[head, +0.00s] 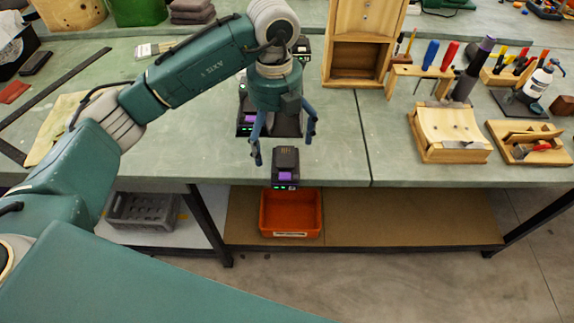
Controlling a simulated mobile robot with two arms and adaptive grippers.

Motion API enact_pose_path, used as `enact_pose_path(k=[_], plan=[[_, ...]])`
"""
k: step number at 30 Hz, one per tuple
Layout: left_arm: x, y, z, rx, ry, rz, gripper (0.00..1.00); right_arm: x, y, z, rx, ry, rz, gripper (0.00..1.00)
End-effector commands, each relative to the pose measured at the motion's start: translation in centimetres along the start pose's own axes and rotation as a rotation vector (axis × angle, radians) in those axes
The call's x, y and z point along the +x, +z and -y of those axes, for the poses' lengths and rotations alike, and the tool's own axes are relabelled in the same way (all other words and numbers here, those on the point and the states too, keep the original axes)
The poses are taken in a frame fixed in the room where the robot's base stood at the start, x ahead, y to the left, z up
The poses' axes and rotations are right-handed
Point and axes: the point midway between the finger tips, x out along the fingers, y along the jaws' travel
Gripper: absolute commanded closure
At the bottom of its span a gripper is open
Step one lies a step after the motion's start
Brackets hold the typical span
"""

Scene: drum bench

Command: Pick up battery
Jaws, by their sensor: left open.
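A black battery (286,161) with a purple label stands at the bench's front edge in the head view. My left gripper (284,146) points down just above and behind it, fingers spread and open, with nothing visibly held. One fingertip is left of the battery and the other is to the right and farther back. Another black unit with purple marks (246,120), perhaps a charger or battery, is partly hidden behind the left gripper. My right gripper is not in view.
The green bench (400,174) is clear right of the battery. A wooden cabinet (357,58), a tool rack (420,71) and a wooden cradle (450,134) stand to the right. Below the front edge are an orange bin (291,229) and a grey crate (145,212) on a lower shelf.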

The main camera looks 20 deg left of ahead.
Motion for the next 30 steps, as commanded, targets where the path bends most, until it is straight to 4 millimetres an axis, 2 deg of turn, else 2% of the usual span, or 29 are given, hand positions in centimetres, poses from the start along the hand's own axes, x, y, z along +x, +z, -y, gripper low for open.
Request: enact_pose_path(k=[6, 13, 17, 21, 30], plan=[[3.4, -0.2, 0.1, 0.002, -0.001, -0.006, 0.01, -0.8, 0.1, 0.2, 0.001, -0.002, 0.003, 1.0], [5.1, -0.2, 0.2, 0.003, -0.002, -0.007, 0.01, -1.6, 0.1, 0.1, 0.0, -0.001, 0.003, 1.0], [7.1, -0.1, 0.5, 0.002, -0.002, -0.009, 0.01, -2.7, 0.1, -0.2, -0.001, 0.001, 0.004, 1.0], [8.9, 0.0, 0.5, 0.003, -0.003, -0.006, 0.01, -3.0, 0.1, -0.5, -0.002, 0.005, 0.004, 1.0], [9.5, 0.0, 0.5, 0.004, -0.005, -0.003, 0.01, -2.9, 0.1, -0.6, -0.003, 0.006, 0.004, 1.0]])
